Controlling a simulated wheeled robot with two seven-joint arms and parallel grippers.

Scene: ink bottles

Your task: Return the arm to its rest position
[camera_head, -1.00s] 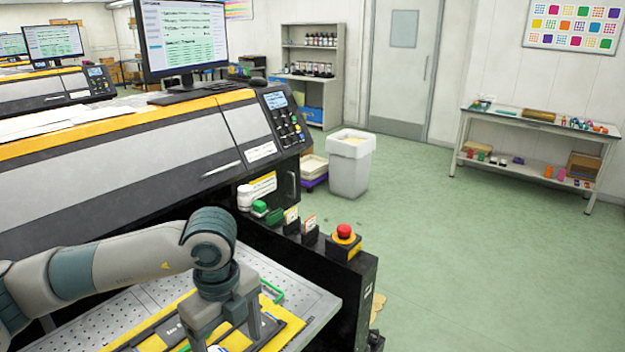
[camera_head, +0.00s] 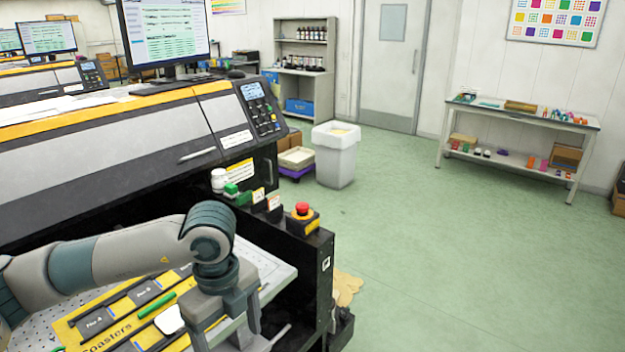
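My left arm (camera_head: 130,262) comes in from the left and bends down at a teal elbow-like joint. My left gripper (camera_head: 228,330) points down over the flat bed of the large printer, at the bottom of the picture. Its two grey fingers stand apart with a gap between them, and I see nothing held in it. The lower ends of the fingers are partly cut off by the picture edge. My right arm and gripper are not in view.
A yellow and black jig (camera_head: 75,333) lies on the perforated printer bed (camera_head: 262,266). A white piece (camera_head: 170,319) and a green strip (camera_head: 157,305) lie on it. A red stop button (camera_head: 302,209) stands at the printer's corner. Open green floor (camera_head: 440,240) lies to the right.

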